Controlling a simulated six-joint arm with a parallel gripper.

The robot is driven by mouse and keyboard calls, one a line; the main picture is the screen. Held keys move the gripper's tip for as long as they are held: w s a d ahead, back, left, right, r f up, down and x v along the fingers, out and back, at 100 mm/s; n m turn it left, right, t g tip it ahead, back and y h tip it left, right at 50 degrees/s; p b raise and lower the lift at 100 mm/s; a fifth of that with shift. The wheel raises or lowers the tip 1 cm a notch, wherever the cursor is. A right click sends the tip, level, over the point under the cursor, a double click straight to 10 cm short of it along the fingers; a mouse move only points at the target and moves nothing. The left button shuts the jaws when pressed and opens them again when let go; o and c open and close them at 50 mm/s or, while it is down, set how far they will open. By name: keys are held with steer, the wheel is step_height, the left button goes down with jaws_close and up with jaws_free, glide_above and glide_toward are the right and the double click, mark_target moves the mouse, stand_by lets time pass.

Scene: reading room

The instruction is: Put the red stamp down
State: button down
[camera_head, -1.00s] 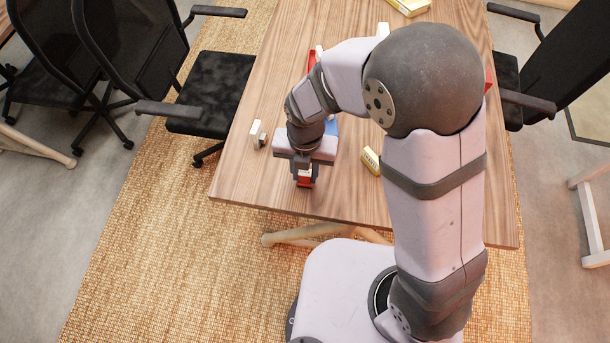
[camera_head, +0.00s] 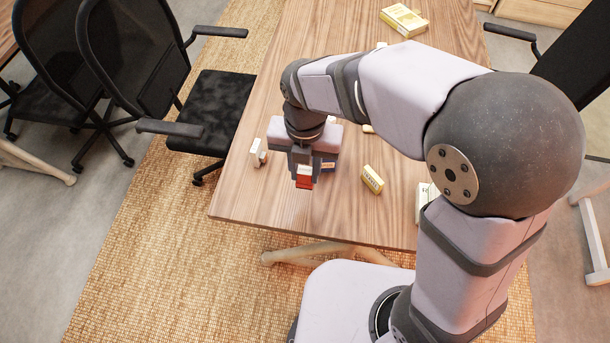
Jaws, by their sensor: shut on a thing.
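The red stamp (camera_head: 304,181) is a small block with a red lower part and a pale upper part, in the head view left of the middle. My gripper (camera_head: 304,170) points down over the near left part of the wooden table (camera_head: 260,205) and is shut on the stamp. I cannot tell whether the stamp touches the tabletop.
A small white block (camera_head: 257,148) stands left of my gripper. A yellow box (camera_head: 372,179) lies to its right, and a white and yellow box (camera_head: 424,198) is partly behind my arm. A larger yellow box (camera_head: 404,20) lies at the far end. The near table edge is clear.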

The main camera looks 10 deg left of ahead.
steer(key=shift+w+d+r, duration=0.1)
steer(key=shift+r, duration=0.05)
steer(key=shift+w+d, duration=0.2)
steer(key=shift+d, duration=0.05)
steer(key=w+d+f+m+p, duration=0.15)
steer(key=w+d+m, duration=0.35)
steer(key=d, duration=0.5)
steer(key=w+d+f+m+p, duration=0.1)
steer(key=w+d+f+m, duration=0.15)
steer(key=w+d, duration=0.65)
steer(key=w+d+r+m, duration=0.4)
steer(key=w+m, duration=0.1)
steer(key=m, duration=0.5)
steer(key=shift+w+d, duration=0.15)
steer(key=shift+m, duration=0.25)
step_height(320, 180, down, 6)
steer(key=p, duration=0.1)
